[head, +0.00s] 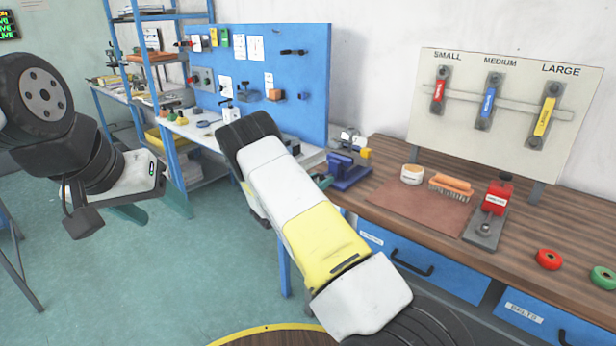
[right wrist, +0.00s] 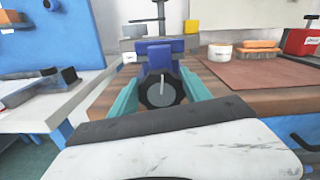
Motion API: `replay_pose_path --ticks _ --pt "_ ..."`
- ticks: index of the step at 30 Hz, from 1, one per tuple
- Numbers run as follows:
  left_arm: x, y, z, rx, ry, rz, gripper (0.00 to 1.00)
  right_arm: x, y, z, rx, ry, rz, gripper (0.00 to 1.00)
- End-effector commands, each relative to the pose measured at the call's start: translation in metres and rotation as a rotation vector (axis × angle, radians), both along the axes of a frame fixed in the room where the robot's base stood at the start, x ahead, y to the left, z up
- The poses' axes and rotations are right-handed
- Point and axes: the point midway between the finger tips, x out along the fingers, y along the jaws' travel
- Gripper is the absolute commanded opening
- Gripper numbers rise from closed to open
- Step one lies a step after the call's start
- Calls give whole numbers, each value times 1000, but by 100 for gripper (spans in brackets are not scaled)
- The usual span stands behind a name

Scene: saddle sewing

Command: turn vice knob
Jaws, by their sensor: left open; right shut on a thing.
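The blue vice (head: 348,174) stands at the left end of the wooden workbench. In the right wrist view the vice (right wrist: 158,55) faces me, with its dark round knob (right wrist: 160,90) toward the camera. The knob has a pale line on its face, standing about upright. My right gripper (right wrist: 161,93) has its teal fingers on either side of the knob, shut on it. In the head view my right gripper (head: 322,181) is mostly hidden behind my own arm, and so is the knob. My left gripper (head: 152,208) is open and empty over the floor, away from the benches.
A brown mat (head: 418,205) with a white tub (head: 412,174) and a brush (head: 451,187) lies right of the vice. A red clamp tool (head: 494,198) and tape rolls (head: 549,258) stand further right. A blue pegboard (head: 270,75) rises behind the white bench.

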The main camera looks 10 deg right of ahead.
Motion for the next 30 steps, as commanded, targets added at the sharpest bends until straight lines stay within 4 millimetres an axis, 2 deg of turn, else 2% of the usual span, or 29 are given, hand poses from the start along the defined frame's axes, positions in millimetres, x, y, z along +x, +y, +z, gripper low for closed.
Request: replay_pose_path --ticks 30 --pt "0 0 0 0 0 0 60 -6 -3 -4 573 -728 0 15"
